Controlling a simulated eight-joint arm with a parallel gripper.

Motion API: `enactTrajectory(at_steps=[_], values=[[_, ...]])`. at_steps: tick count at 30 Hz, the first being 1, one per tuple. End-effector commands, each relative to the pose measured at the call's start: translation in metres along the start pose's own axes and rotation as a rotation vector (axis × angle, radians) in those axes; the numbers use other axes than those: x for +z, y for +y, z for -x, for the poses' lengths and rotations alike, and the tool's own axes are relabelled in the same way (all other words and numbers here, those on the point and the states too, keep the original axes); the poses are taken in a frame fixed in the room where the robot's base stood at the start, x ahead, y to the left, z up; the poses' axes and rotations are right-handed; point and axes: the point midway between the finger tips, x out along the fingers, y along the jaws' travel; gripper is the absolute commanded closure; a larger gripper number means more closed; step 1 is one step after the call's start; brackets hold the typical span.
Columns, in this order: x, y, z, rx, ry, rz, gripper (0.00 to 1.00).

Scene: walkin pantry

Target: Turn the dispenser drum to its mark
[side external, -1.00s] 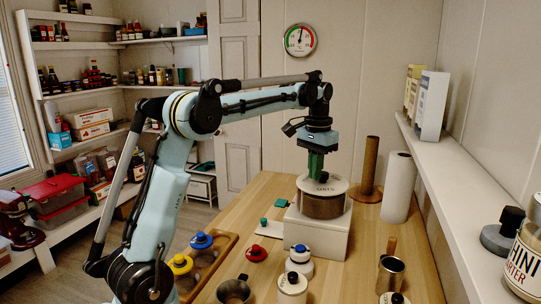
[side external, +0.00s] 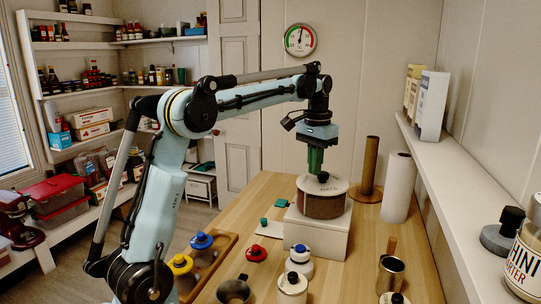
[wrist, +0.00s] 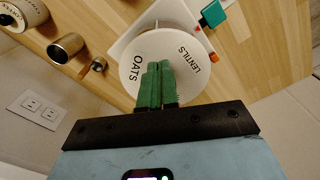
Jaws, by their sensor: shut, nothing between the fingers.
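In the wrist view the closed fingers (wrist: 160,66) cover the lid's middle. I cannot tell whether they touch the lid.
A brown post (side external: 370,168) and a white roll (side external: 398,187) stand right of the drum. A wall shelf (side external: 450,205) runs along the right.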

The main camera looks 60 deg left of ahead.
Motion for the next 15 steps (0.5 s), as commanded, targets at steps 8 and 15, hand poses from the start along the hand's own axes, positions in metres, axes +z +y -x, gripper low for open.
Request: enactTrajectory(at_steps=[8, 15], values=[[0.0, 0.0, 0.031, 0.0, -0.001, 0.0, 1.0], [0.0, 0.0, 0.043, 0.0, -0.001, 0.0, 1.0]])
